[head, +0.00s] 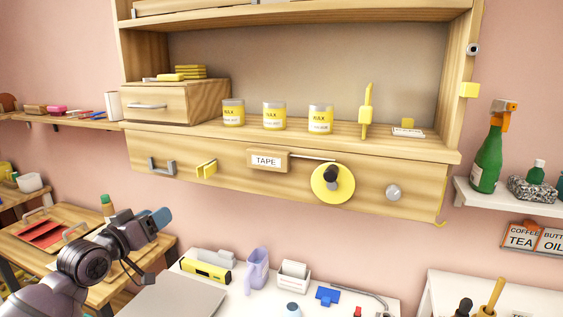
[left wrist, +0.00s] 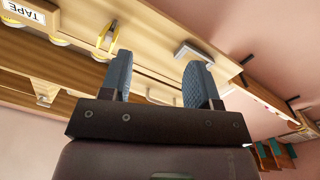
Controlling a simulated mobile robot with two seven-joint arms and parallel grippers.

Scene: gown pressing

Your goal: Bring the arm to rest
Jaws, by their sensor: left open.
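My left arm comes in from the lower left of the head view. Its gripper (head: 157,220) is in the air, in front of and below the wooden wall shelf (head: 300,170). In the left wrist view the two blue-grey fingers of the gripper (left wrist: 158,80) stand apart with nothing between them. The shelf front shows behind them, with a yellow handle (left wrist: 108,38) and a grey handle (left wrist: 192,52). My right gripper does not show in either view.
A white table (head: 235,295) below the shelf holds a yellow level (head: 206,270), a lilac jug (head: 257,268) and a white box (head: 292,275). A wooden table (head: 155,255) with a red-lined tray (head: 45,235) stands left. A green spray bottle (head: 488,160) stands on a right shelf.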

